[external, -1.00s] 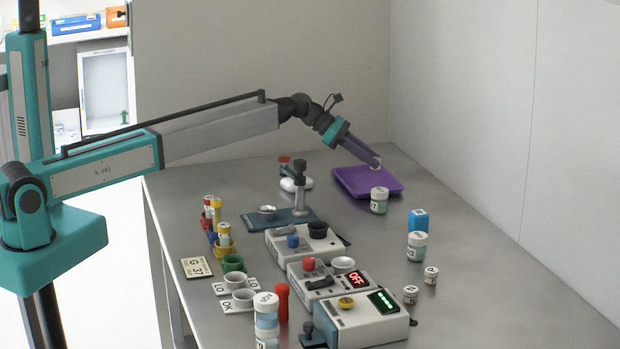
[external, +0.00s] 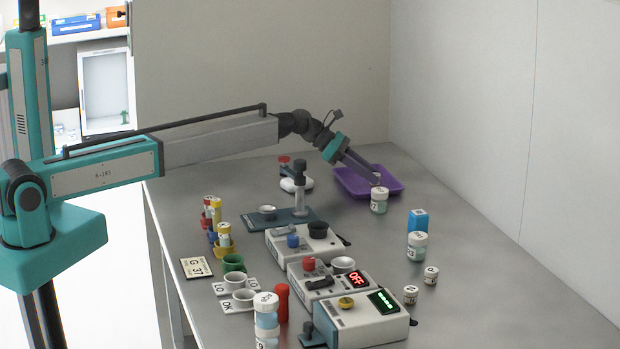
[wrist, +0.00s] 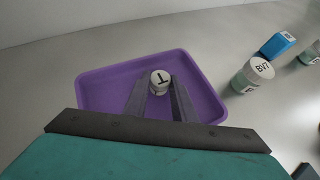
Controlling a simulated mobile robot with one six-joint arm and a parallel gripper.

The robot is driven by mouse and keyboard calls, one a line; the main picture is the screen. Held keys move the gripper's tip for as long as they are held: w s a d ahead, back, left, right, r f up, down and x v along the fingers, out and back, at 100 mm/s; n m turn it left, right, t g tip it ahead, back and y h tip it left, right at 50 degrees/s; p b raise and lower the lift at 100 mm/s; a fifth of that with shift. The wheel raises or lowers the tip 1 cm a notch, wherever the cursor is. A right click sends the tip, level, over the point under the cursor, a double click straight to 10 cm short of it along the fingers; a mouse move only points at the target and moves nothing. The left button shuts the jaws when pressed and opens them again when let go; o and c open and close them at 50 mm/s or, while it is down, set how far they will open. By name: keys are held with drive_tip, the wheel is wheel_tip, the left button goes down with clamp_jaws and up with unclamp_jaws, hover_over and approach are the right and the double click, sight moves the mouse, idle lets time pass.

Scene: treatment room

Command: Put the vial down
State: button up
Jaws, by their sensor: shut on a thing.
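The vial (wrist: 160,79) has a white cap with a dark letter on top. In the wrist view it stands between the fingertips, over the purple tray. My gripper (wrist: 160,90) is shut on it. The purple tray (external: 396,188) is at the far end of the bench; it also shows in the wrist view (wrist: 97,78). In the external view my gripper (external: 376,178) points down into the tray, and the vial is hidden or too small to make out. I cannot tell whether the vial touches the tray floor.
A capped jar (external: 379,201) stands just in front of the tray; it also shows in the wrist view (wrist: 250,76). A blue box (external: 418,220) and another jar (external: 417,246) stand further right. A stand (external: 299,190) is left of the tray. Instrument boxes (external: 345,318) fill the bench front.

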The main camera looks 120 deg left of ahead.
drive_tip(key=shift+f, duration=0.1)
drive_tip(key=o, duration=1)
drive_tip(key=b+v, duration=0.1)
drive_tip(key=v, duration=1.1)
idle(0.4)
